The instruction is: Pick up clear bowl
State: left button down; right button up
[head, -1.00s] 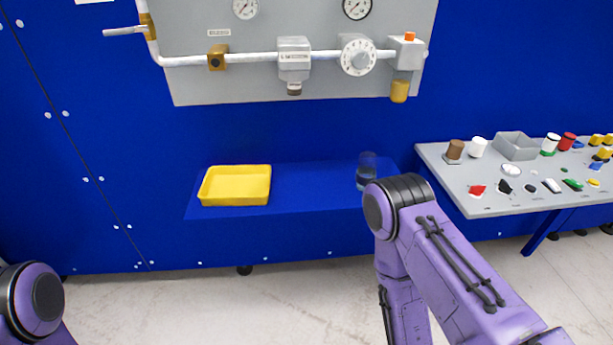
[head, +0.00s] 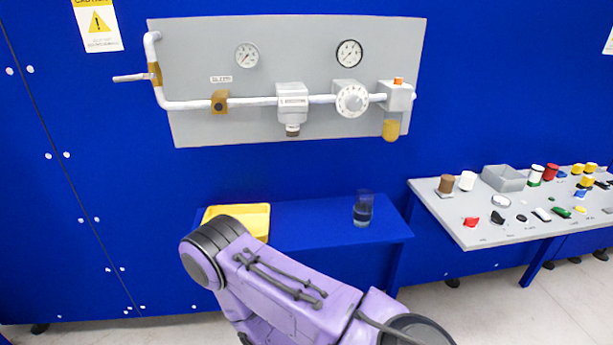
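The clear bowl (head: 363,208) is a see-through cylinder standing upright on the blue shelf (head: 310,218), towards the shelf's right end. Nothing touches it. My purple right arm reaches in from the lower right, and its elbow covers part of the yellow tray (head: 257,219). My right gripper is out of view, below the picture or hidden by the arm. My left gripper is not in view.
A grey wall panel (head: 200,125) above carries a white pipe (head: 255,101), gauges, a dial and an amber bowl (head: 391,130). A grey table (head: 470,232) at right holds several small parts and a grey box (head: 504,178). The shelf beside the clear bowl is free.

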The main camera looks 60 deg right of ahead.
aim_at(363, 204)
jog(key=u, duration=0.1)
jog(key=i, duration=0.7)
jog(key=z, duration=2.25)
